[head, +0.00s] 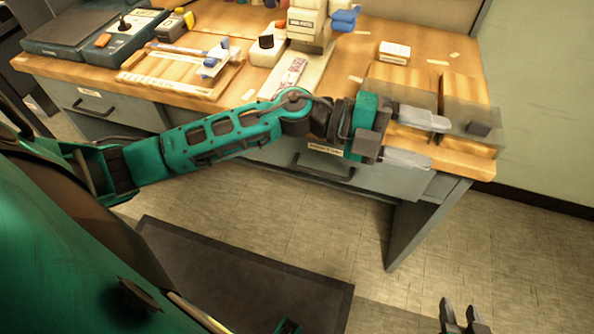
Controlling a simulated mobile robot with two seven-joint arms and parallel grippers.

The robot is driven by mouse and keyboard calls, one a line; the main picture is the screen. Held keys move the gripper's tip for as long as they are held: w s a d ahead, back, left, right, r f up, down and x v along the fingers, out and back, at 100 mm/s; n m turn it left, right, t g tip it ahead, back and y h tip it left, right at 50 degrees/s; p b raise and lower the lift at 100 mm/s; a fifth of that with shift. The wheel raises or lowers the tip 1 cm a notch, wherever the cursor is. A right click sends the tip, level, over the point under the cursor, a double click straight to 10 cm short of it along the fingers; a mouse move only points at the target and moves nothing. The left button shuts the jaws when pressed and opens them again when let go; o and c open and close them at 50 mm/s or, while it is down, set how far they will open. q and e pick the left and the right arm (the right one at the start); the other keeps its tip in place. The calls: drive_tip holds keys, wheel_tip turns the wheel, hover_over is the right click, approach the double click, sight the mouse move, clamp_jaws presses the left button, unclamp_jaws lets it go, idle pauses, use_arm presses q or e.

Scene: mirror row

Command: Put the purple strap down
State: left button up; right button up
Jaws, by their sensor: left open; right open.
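I cannot make out a purple strap for certain in the head view. My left gripper (438,143) is open, its two pale fingers apart over the right end of the wooden bench (345,92). Nothing shows between its fingers. A small dark block (480,128) lies just beyond the fingertips, on or above a see-through grey panel (462,112); its colour is hard to tell. My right gripper (460,308) is at the bottom edge, low over the floor, with two dark fingers apart and nothing seen between them.
A white box (394,52) stands at the bench's back right. A labelled dispenser (307,25), a long white tray (310,72) and a wooden tray (160,72) stand further left. Drawers and a leg (420,220) are under the bench. A dark mat (240,280) lies on the floor.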

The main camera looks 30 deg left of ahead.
use_arm(q)
drive_tip(key=a+f+n+t+y, duration=0.8)
drive_tip(key=n+t, duration=0.3)
drive_tip(key=n, duration=0.9)
drive_tip(key=s+a+f+n+g+y, duration=0.2)
drive_tip(key=s+a+f+n+y, duration=0.1)
drive_tip(key=f, duration=0.4)
drive_tip(key=s+a+f+n+g+y, duration=0.3)
drive_tip(key=s+f+n, duration=0.2)
drive_tip(key=s+f, duration=0.3)
drive_tip(key=shift+s+f+y, duration=0.2)
drive_tip(key=shift+f+y, duration=0.1)
drive_tip(key=shift+y, duration=0.1)
drive_tip(key=shift+r, duration=0.1)
drive_tip(key=shift+s+a+r+p, duration=0.1)
drive_tip(key=shift+a+r+p, duration=0.1)
drive_tip(key=shift+r+p, duration=0.4)
drive_tip(key=shift+s+a+r+p, duration=0.15)
drive_tip(key=shift+r+p, duration=0.25)
drive_tip(key=shift+p, duration=0.4)
